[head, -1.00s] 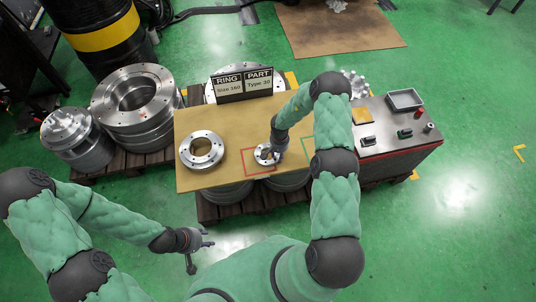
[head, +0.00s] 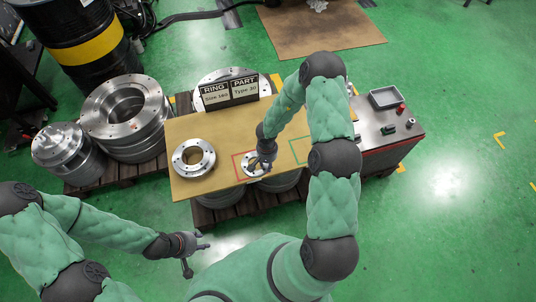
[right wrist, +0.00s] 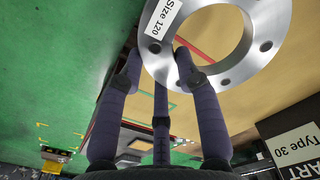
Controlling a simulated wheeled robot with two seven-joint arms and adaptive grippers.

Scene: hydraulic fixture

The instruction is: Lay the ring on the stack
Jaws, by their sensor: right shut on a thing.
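A small metal ring (head: 251,168) with bolt holes is at the red square on the tan board. In the right wrist view this ring (right wrist: 258,66) carries a "Size 120" label. My right gripper (head: 262,164) is shut on its rim, one finger on each side of the band in the right wrist view (right wrist: 160,62). I cannot tell whether the ring touches the board. A larger metal ring (head: 178,159) lies at the board's left end. My left gripper (head: 197,257) is open and empty, in front of the board. I cannot tell which pile is the stack.
A sign (head: 230,91) reading "Ring Size 160, Part Type 30" stands at the back of the tan board (head: 222,187). A green square (head: 298,151) is marked to the right. Large stacked flanges (head: 125,106) stand left. A metal cart (head: 385,125) with a grey tray stands right.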

